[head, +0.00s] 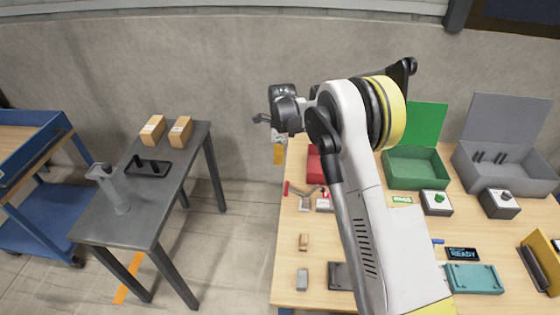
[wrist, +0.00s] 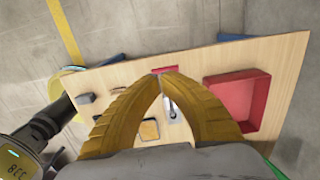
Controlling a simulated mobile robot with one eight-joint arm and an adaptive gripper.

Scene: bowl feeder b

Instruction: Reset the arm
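My arm reaches up over the wooden table (head: 285,250), with the wrist turned to the left in the head view. My gripper (head: 262,120) is high above the table's back left edge, near the wall. In the wrist view, the two yellow fingers of my gripper (wrist: 164,72) curve inward and their tips meet. No object shows held between them. The tabletop (wrist: 205,65) lies well below the fingers, and a small grey item shows through the gap between them. The fingers hide part of the table's middle.
On the wooden table stand a red bin (wrist: 240,98), a green box (head: 415,168), a grey box (head: 505,170), button boxes (head: 436,202) and small blocks (head: 303,242). A dark side table (head: 165,200) and blue cart (head: 40,215) stand left, with open floor between the tables.

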